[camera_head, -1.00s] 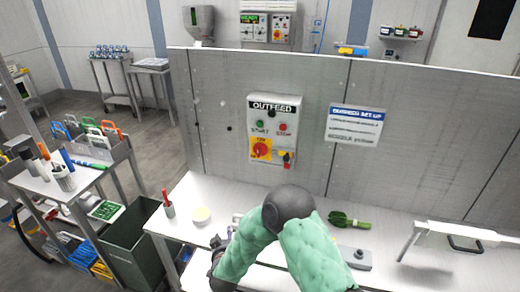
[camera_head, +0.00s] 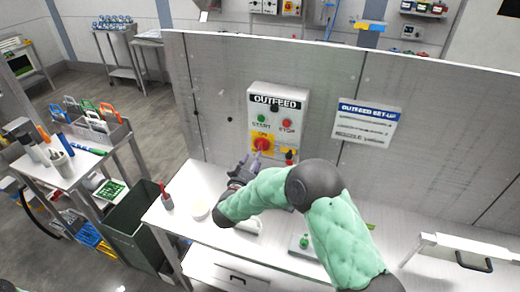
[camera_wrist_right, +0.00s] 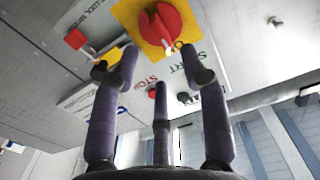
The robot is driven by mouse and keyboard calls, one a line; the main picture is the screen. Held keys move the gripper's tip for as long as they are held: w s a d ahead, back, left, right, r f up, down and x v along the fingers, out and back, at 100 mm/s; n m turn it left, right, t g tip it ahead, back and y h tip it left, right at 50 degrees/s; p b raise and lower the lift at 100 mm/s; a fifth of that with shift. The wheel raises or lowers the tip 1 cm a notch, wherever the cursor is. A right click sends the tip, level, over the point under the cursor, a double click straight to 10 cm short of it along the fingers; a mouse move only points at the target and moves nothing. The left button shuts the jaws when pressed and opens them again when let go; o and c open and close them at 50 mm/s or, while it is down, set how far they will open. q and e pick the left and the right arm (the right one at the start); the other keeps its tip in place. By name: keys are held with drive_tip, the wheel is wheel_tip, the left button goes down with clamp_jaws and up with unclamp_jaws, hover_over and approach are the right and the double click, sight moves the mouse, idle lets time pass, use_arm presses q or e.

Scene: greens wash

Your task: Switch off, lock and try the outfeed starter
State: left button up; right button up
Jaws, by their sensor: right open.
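The outfeed starter box (camera_head: 279,100) is fixed to the grey upright panel, with a green START button (camera_head: 261,118) and a red STOP button (camera_head: 287,123). Its red rotary switch (camera_wrist_right: 167,22) on a yellow plate (camera_wrist_right: 130,14) is close beyond my fingertips in the right wrist view. My right gripper (camera_head: 250,158) is open and empty, just in front of the switch, with its fingers pointing up at it. I cannot tell whether they touch. A small red piece (camera_head: 290,154) sits by a yellow tab right of the switch.
A set-up sign (camera_head: 365,124) hangs right of the starter. A dark bin (camera_head: 130,228) stands left.

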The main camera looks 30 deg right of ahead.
sight(260, 149)
drive_tip(key=x, duration=0.7)
drive_tip(key=shift+f, duration=0.1)
drive_tip(key=shift+a, duration=0.1)
clamp_jaws()
